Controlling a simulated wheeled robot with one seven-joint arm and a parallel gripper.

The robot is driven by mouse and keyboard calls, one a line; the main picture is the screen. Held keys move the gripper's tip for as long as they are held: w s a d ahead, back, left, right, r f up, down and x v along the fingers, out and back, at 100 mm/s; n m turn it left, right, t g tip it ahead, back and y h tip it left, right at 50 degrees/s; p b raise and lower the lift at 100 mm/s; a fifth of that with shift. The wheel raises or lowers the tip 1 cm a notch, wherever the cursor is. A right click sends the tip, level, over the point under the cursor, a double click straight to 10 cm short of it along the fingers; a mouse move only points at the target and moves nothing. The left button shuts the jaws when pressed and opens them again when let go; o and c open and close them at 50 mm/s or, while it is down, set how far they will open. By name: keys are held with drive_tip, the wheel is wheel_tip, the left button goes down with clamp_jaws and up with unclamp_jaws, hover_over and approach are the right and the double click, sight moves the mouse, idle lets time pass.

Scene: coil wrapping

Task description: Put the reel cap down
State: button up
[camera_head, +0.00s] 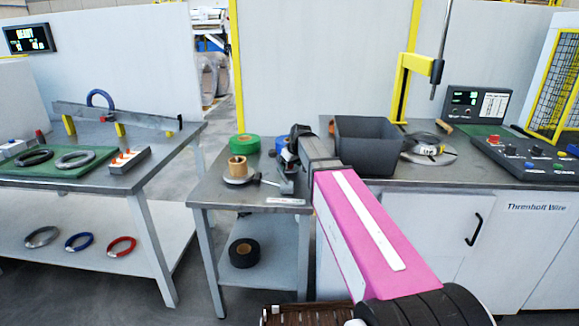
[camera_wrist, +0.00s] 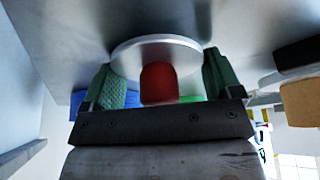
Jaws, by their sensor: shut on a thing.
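The reel cap, a silver disc (camera_wrist: 140,48) with a red knob (camera_wrist: 158,84), shows in the wrist view. The green-padded fingers of my gripper (camera_wrist: 163,82) are shut on the cap, one on each side of the red knob. The grey tabletop shows beyond the disc; I cannot tell whether the disc touches it. In the head view my gripper (camera_head: 288,182) is low over the right part of the small middle table (camera_head: 225,198).
A brown roll on a grey disc (camera_head: 238,168), a green roll (camera_head: 244,145) and a blue roll (camera_head: 281,143) stand on the small table. A dark bin (camera_head: 368,148) stands to the right. The left bench (camera_head: 150,143) holds coils. The small table's front left is clear.

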sight(296, 171)
drive_tip(key=o, duration=0.8)
drive_tip(key=shift+s+f, duration=0.1)
drive_tip(key=shift+f, duration=0.45)
drive_tip(key=shift+r, duration=0.55)
drive_tip(key=v, duration=1.2)
drive_tip(key=shift+r, duration=0.1)
drive_tip(key=shift+a, duration=0.1)
